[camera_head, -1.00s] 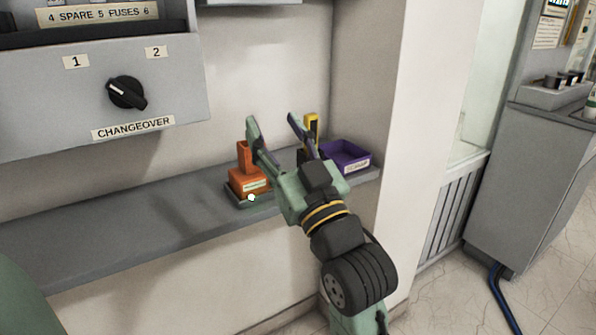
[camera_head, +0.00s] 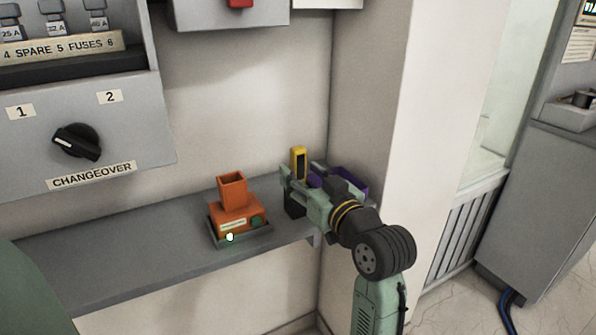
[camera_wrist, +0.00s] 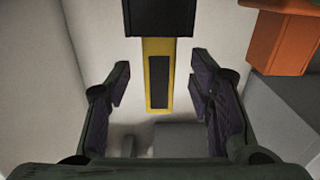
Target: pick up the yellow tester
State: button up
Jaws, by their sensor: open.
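The yellow tester (camera_head: 298,160) stands upright near the right end of the grey shelf, its top showing above my gripper in the head view. In the wrist view the yellow tester (camera_wrist: 159,88) has a dark panel on its face and a black block (camera_wrist: 160,17) at one end. My gripper (camera_head: 297,181) is open, with its two fingers (camera_wrist: 162,92) to either side of the tester. A gap shows between each finger and the tester in the wrist view. My gripper hides part of the tester in the head view.
An orange holder (camera_head: 236,208) sits in a tray on the shelf (camera_head: 130,237), left of my gripper. The changeover panel (camera_head: 120,135) hangs at the left. The shelf is clear on its left side.

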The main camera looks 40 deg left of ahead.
jog(key=shift+x, duration=1.3)
jog(key=shift+c, duration=0.5)
grip_shut()
